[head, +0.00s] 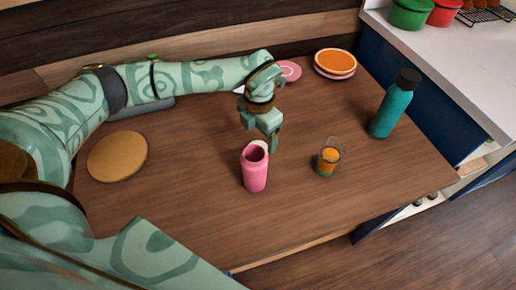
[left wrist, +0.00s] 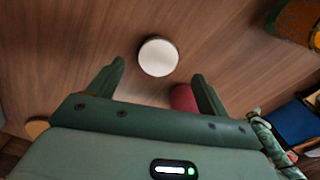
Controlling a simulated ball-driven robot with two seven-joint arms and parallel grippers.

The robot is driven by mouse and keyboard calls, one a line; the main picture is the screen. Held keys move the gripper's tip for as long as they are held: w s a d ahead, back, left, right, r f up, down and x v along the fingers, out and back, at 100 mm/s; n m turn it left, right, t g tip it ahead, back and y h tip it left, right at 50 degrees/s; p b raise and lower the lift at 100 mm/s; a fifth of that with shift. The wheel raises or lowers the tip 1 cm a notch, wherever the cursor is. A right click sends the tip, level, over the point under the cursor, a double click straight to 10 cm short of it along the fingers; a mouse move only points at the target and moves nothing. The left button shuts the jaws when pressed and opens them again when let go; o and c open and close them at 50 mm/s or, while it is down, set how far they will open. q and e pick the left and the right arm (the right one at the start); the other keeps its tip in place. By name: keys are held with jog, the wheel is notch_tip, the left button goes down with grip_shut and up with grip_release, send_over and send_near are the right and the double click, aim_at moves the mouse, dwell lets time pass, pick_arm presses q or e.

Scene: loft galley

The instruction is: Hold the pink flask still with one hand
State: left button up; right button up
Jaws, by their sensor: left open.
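The pink flask (head: 254,170) stands upright on the wooden table with its dark mouth open. A white round disc (head: 262,145), perhaps its lid, shows just behind it; in the left wrist view the disc (left wrist: 158,57) lies ahead of the fingers. My left gripper (head: 266,132) is open and empty, just behind and above the flask. In the left wrist view, a red-pink piece (left wrist: 183,98), likely the flask, shows beside the right finger of the open left gripper (left wrist: 160,88), partly hidden by it. My right gripper is not in view.
A glass with orange drink (head: 329,160) stands right of the flask. A teal bottle (head: 391,110) stands farther right. A round cork mat (head: 117,157) lies at left. Stacked plates (head: 335,62) lie at the back. The table's front middle is clear.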

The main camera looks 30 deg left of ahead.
pick_arm(q)
notch_tip(320, 180, down, 5)
jog(key=shift+w+f+b, duration=0.15)
jog(key=shift+b, duration=1.05)
jog(key=c, duration=1)
